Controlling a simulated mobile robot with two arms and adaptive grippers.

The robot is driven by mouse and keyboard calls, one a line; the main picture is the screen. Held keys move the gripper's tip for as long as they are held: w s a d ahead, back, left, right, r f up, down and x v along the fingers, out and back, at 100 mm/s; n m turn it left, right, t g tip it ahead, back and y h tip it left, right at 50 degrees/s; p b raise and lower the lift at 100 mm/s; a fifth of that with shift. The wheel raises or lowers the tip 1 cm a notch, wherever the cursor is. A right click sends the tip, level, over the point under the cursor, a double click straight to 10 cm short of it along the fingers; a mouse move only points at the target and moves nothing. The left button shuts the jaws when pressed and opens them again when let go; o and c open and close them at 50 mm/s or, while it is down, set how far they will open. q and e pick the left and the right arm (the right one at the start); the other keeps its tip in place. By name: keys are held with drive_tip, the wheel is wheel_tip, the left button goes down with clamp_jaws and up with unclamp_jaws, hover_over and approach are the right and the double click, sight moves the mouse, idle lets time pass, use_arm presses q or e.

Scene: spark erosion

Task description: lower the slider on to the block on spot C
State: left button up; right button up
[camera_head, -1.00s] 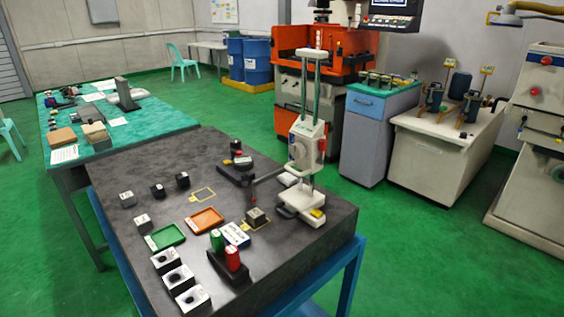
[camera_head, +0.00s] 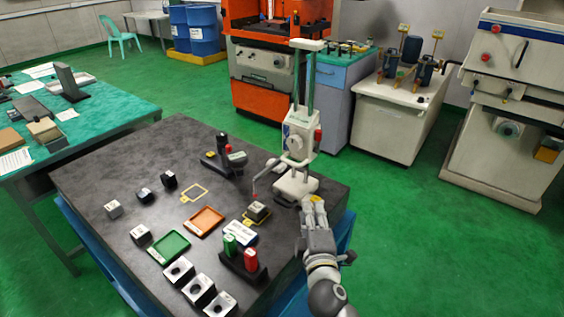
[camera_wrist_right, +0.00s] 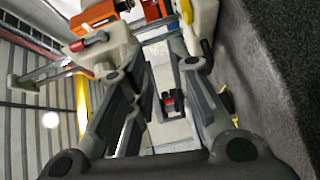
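The height gauge stands near the right edge of the dark table, with its white slider (camera_head: 299,140) partway up the upright columns (camera_head: 309,80). A thin arm from it reaches left, its red tip (camera_head: 255,193) just above a grey block (camera_head: 258,210). The block sits on a yellow-outlined spot; its letter is not readable. My right gripper (camera_head: 314,203) is in front of the gauge base (camera_head: 295,185), below the slider. In the right wrist view my right gripper (camera_wrist_right: 167,90) has its fingers apart, with nothing clearly held. My left gripper is not in view.
A green tray (camera_head: 169,245), an orange tray (camera_head: 205,221) and a rack with green and red cylinders (camera_head: 243,266) stand left of my right arm. Several small blocks line the table's left and front. An empty yellow outline (camera_head: 195,193) lies further back.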

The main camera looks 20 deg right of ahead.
drive_tip(key=w+a+r+n+t+y+p, duration=0.1)
drive_tip(key=w+r, duration=0.5)
drive_tip(key=w, duration=0.7)
drive_tip(key=a+n+t+p, duration=0.1)
drive_tip(key=n, duration=0.1)
drive_tip(key=shift+w+n+y, duration=0.15)
drive_tip(key=shift+n+y, duration=0.15)
drive_tip(key=shift+n, duration=0.1)
drive_tip(key=shift+c, duration=0.3)
clamp_jaws()
